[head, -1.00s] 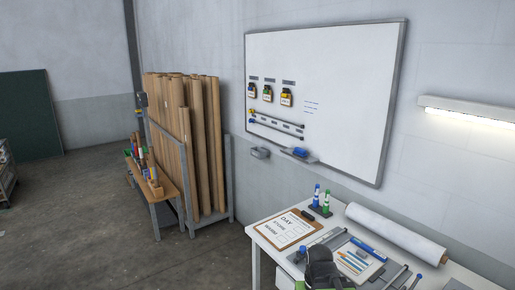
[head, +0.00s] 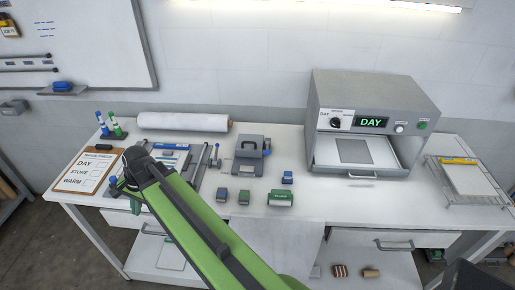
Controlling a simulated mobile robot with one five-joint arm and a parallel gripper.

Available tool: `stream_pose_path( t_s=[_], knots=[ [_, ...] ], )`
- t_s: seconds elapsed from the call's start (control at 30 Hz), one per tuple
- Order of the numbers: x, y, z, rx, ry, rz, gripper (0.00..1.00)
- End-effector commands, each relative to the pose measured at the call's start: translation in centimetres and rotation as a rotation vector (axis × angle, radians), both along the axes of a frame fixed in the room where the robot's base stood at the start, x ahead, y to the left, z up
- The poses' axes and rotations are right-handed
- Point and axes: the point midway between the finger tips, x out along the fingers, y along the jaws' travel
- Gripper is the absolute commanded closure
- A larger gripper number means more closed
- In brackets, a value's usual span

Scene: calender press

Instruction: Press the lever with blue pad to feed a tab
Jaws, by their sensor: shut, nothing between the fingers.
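A small grey device (head: 249,156) stands on the white bench, right of the tool board. A small blue part (head: 267,149) shows at its right side; I cannot tell whether this is the lever's blue pad. Thin rods with blue ends (head: 217,161) lie or stand just left of the device. No tab is clearly seen. My green arm reaches up from the bottom of the head view, and its dark end with my gripper (head: 122,184) is over the left part of the bench, by the clipboard. It is shut and empty, left of the device and apart from it.
A grey machine (head: 375,110) with a "DAY" display and open tray stands at the back right. A wire rack (head: 468,183) is right of it. A clipboard (head: 88,170), white roll (head: 184,121) and marker stand (head: 112,133) are at left. Small blocks (head: 280,198) lie in front.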

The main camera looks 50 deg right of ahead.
Motion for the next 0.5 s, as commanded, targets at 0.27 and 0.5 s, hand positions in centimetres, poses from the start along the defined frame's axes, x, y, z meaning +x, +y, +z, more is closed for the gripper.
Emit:
stream_pose_path(
  t_s=[0.27,0.5],
  knots=[
    [3.1,-12.9,4.9,0.222,-0.012,-0.584,1.00],
    [2.1,-24.4,8.2,0.351,-0.042,-0.918,1.00]
  ],
)
